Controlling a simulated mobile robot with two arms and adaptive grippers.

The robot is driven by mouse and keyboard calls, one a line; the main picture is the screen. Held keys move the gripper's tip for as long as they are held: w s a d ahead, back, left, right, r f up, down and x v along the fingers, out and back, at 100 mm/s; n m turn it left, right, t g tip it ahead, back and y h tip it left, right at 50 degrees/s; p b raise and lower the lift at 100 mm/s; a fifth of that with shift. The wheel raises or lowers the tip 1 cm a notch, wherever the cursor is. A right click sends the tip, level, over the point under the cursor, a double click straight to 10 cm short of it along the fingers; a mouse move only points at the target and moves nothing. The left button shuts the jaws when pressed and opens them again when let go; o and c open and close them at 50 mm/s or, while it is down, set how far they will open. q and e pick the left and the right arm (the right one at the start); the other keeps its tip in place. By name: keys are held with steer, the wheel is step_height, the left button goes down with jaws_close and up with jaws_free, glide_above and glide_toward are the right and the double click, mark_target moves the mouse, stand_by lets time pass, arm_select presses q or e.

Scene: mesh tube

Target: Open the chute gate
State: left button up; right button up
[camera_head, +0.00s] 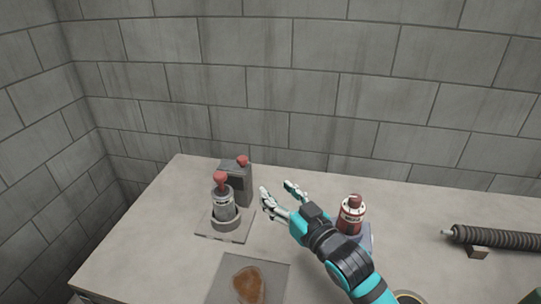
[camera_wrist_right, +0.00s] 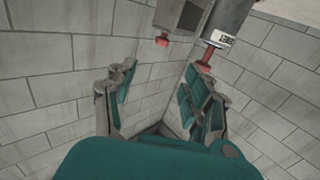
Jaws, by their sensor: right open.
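I cannot tell which part is the chute gate. A grey cylinder (camera_head: 224,203) with a red knob (camera_head: 220,178) stands upright on a flat plate on the table. Behind it is a dark grey box (camera_head: 235,184) with a smaller red knob (camera_head: 242,160). In the right wrist view the cylinder (camera_wrist_right: 228,22) and box (camera_wrist_right: 182,14) appear inverted at the top, with their knobs beyond my fingers. My right gripper (camera_head: 278,190) is open and empty, just right of the cylinder and box, apart from both. It also shows in the wrist view (camera_wrist_right: 160,80). My left gripper is out of view.
A red bottle-like container (camera_head: 351,214) stands beside my right forearm. A dark ribbed tube (camera_head: 500,238) lies at the right on a small block. A rust-coloured patch (camera_head: 248,284) lies on a grey plate in front. Block walls (camera_head: 300,80) close off the back and left.

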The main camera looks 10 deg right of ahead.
glide_toward(245, 161)
steer(key=x, duration=1)
steer(key=shift+w+a, duration=0.35)
steer(key=shift+w, duration=0.2)
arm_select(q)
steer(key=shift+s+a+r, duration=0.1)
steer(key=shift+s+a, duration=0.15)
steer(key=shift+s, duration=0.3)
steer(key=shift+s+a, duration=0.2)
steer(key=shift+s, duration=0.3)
arm_select(e)
steer(key=shift+w, duration=0.1)
steer(key=shift+c, duration=0.3)
